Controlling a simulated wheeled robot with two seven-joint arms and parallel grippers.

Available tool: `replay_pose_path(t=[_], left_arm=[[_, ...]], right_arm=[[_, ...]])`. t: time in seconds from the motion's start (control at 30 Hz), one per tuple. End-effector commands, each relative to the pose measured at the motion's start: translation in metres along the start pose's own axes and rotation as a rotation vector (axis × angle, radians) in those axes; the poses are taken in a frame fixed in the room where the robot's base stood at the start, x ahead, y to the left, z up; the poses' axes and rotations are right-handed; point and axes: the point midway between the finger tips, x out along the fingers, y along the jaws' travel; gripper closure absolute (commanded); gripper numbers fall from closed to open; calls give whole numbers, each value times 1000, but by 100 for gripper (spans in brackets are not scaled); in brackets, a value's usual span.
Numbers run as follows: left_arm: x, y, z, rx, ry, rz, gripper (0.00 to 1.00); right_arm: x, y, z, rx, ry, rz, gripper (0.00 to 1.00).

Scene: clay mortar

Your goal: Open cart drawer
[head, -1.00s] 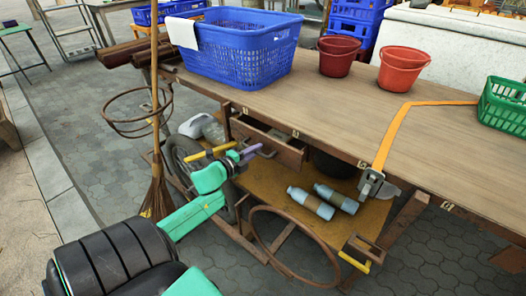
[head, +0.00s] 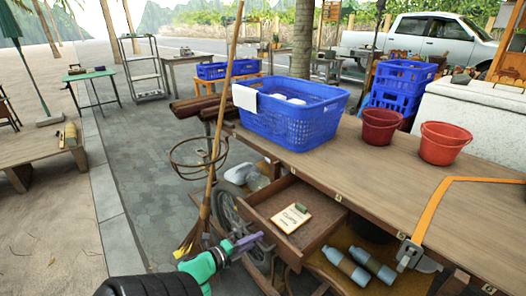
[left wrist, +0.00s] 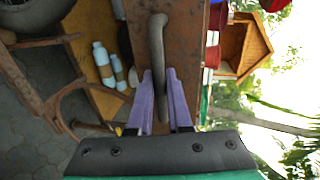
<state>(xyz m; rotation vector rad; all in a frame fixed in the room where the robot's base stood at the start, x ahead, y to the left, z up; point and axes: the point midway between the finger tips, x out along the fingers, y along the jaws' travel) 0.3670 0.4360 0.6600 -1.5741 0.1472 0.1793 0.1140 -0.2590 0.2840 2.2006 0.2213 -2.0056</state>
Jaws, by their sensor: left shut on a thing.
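The cart's wooden drawer (head: 262,206) is pulled out from under the tabletop, and its inside shows in the head view. A small notepad or card with writing (head: 291,217) lies in it. My left gripper (head: 250,241) is at the drawer's front. In the left wrist view, its purple fingers (left wrist: 160,92) are shut on the dark curved handle (left wrist: 157,40), which stands out from the brown drawer front (left wrist: 185,38). In the head view the handle is mostly hidden by the gripper. My right gripper is not in view.
The cart's tabletop (head: 390,165) carries a blue basket (head: 290,125) and two red buckets (head: 380,127) (head: 444,144). Two bottles (head: 346,264) (head: 373,263) lie on the lower shelf. A broom (head: 206,212) leans left of the drawer, near a rusty ring (head: 199,154).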

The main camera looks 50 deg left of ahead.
Motion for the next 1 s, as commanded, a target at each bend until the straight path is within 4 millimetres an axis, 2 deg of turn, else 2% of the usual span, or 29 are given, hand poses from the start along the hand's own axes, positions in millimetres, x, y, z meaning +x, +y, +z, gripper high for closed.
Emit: replay_pose_path(t=[0.43,0.47,0.5,0.53,0.87,1.0], left_arm=[[-5,2,1,-1,-2,1,100],[-5,2,1,-1,-2,1,79],[-5,2,1,-1,-2,1,64],[-5,2,1,-1,-2,1,54],[-6,1,0,0,-1,0,54],[-18,2,1,-1,-2,2,54]], right_arm=[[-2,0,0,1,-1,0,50],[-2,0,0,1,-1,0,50],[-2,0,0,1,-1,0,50],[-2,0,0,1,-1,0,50],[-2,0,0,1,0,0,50],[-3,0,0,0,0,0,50]])
